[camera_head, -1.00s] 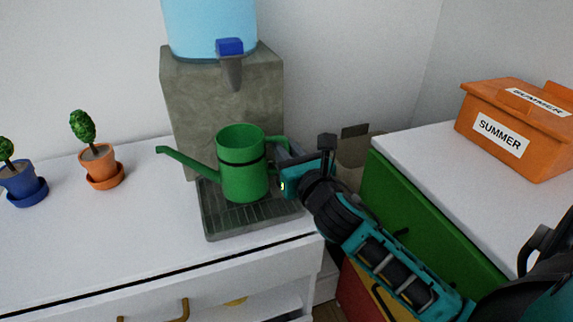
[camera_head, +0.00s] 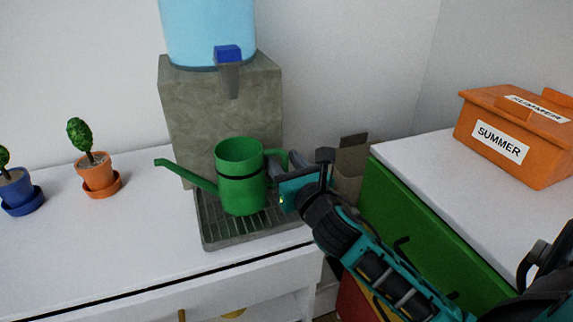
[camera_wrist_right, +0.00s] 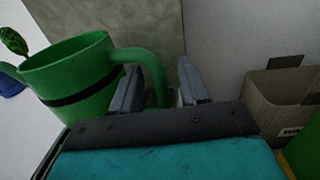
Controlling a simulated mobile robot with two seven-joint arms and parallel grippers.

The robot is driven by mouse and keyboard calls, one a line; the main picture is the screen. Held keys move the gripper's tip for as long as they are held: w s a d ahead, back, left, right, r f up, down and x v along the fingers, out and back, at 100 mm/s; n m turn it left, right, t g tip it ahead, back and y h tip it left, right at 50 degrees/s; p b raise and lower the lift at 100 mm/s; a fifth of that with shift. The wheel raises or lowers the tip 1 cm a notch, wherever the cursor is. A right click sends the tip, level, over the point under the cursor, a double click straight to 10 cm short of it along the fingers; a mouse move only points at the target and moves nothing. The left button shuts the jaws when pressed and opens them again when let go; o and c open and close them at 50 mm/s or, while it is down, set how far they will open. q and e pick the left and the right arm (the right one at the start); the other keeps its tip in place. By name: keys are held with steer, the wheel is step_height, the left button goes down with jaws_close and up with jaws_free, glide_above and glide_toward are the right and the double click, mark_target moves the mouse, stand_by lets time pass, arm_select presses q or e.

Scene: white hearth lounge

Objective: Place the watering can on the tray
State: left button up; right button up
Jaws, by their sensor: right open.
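The green watering can (camera_head: 240,190) stands upright on the dark ribbed tray (camera_head: 222,240) in front of the water dispenser, its spout pointing left. In the right wrist view the can (camera_wrist_right: 75,75) is at the left, its handle (camera_wrist_right: 150,62) arching toward my fingers. My right gripper (camera_head: 280,172) is at the can's handle side, on the right. Its two fingers are apart in the right wrist view (camera_wrist_right: 158,88), with the lower part of the handle between them; contact cannot be told. My left gripper is not in view.
The stone dispenser (camera_head: 222,110) with a blue bottle (camera_head: 205,30) stands behind the tray. Two potted plants (camera_head: 97,175) are at the left on the white counter (camera_head: 110,240). A cardboard box (camera_head: 350,165) is behind my gripper; an orange box (camera_head: 510,140) sits on the right cabinet.

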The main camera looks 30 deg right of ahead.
steer(key=shift+r, duration=0.25)
steer(key=shift+s+f, duration=0.15)
steer(key=shift+s, duration=0.2)
steer(key=s, duration=0.3)
steer(key=s+a, duration=0.1)
steer(key=s, duration=0.5)
steer(key=shift+s+a, duration=0.25)
steer(key=shift+a, duration=0.05)
steer(key=shift+s+a, duration=0.15)
steer(key=shift+s, duration=0.7)
